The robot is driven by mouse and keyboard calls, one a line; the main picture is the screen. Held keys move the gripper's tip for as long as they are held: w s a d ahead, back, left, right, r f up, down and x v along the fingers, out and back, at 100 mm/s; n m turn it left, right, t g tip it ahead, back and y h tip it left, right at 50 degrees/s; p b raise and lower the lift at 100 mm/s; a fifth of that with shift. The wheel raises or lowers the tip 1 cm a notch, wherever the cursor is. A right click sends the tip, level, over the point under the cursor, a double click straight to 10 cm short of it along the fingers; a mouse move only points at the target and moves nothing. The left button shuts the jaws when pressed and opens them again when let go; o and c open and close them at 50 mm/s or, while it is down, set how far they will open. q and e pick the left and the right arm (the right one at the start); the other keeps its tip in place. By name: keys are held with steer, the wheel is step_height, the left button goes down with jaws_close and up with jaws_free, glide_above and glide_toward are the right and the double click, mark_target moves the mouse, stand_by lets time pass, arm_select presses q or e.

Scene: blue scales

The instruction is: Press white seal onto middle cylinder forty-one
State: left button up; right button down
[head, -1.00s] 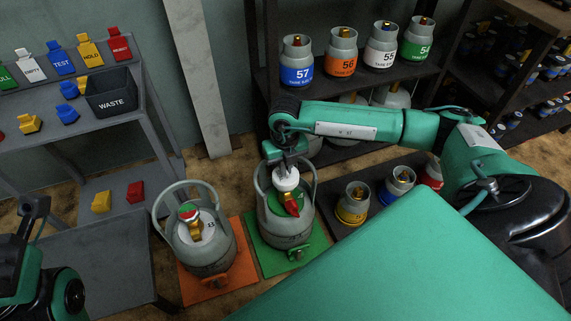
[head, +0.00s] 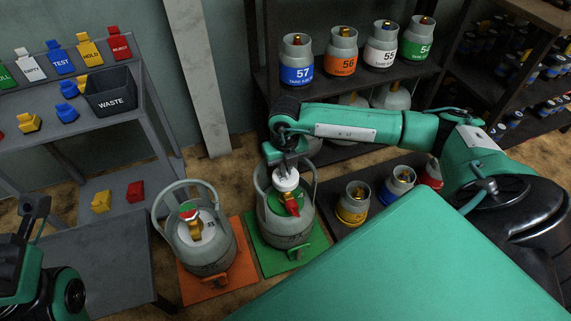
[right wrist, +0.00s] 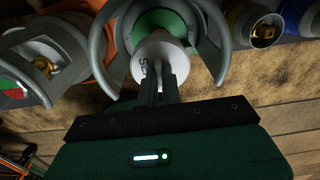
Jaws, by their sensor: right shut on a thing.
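A grey gas cylinder (head: 283,222) with a green top stands upright on a green mat (head: 293,263). A red and brass piece shows at its valve; I cannot read a number on it. My right gripper (head: 287,165) comes down from above and is shut on the white seal (head: 286,181), a round white cap at the valve top. The seal also shows in the right wrist view (right wrist: 148,62), with dark lettering. Whether it is seated on the valve I cannot tell. My left gripper (head: 34,208) is at the left edge, far from the cylinder; its fingers are unclear.
Another grey cylinder (head: 208,252) stands on an orange mat (head: 205,291) to the left. Small cylinders with yellow (head: 352,210) and blue bands stand close on the right. A grey rack with a waste bin (head: 112,95) is at left; a dark shelf of numbered cylinders is behind.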

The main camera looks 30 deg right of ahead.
steer(key=shift+f+b, duration=0.6)
steer(key=shift+f, duration=0.6)
steer(key=c, duration=1.5)
jaws_free()
